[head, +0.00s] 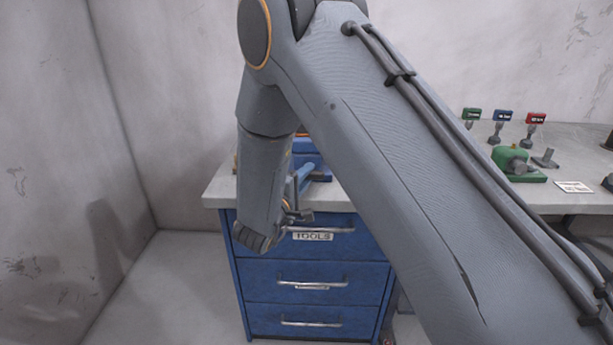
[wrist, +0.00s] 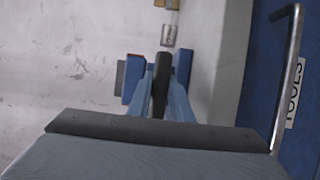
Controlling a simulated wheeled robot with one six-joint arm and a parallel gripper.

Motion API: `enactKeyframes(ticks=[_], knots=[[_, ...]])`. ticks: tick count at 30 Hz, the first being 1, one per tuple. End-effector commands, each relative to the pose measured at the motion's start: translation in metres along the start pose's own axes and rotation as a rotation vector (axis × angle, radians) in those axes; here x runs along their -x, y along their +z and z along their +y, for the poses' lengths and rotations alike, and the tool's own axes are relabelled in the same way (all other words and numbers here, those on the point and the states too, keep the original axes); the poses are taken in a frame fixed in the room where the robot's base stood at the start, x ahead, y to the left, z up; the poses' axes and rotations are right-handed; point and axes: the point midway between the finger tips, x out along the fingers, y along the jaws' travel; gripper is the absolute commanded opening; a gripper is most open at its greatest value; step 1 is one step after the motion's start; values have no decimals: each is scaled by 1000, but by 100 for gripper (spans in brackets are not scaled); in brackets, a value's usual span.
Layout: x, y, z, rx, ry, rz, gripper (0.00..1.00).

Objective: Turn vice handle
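The blue vice (head: 315,160) stands at the front left of the workbench, partly hidden behind my arm. Its light-blue slide points out over the bench's front edge. Small dark and metallic parts (head: 297,214) show at its front end, beside my wrist; I cannot tell the vice handle from my gripper's fingers there. In the wrist view the vice (wrist: 183,68) is ahead, with a dark rounded bar (wrist: 160,85) along its middle. A grey and dark body fills the bottom of that view. My gripper's fingertips cannot be made out, nor whether they touch the handle.
A blue drawer cabinet (head: 312,270) with metal pulls is below the vice. A drawer pull (wrist: 290,75) also runs close along the wrist view's right side. A green vice (head: 515,162) and several small items stand on the bench (head: 570,200) to the right. Floor at left is clear.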

Motion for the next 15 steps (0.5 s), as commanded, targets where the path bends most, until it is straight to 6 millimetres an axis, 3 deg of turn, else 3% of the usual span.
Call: enactKeyframes(ticks=[15], knots=[[1, 0, 2, -134, -57, 0, 0]])
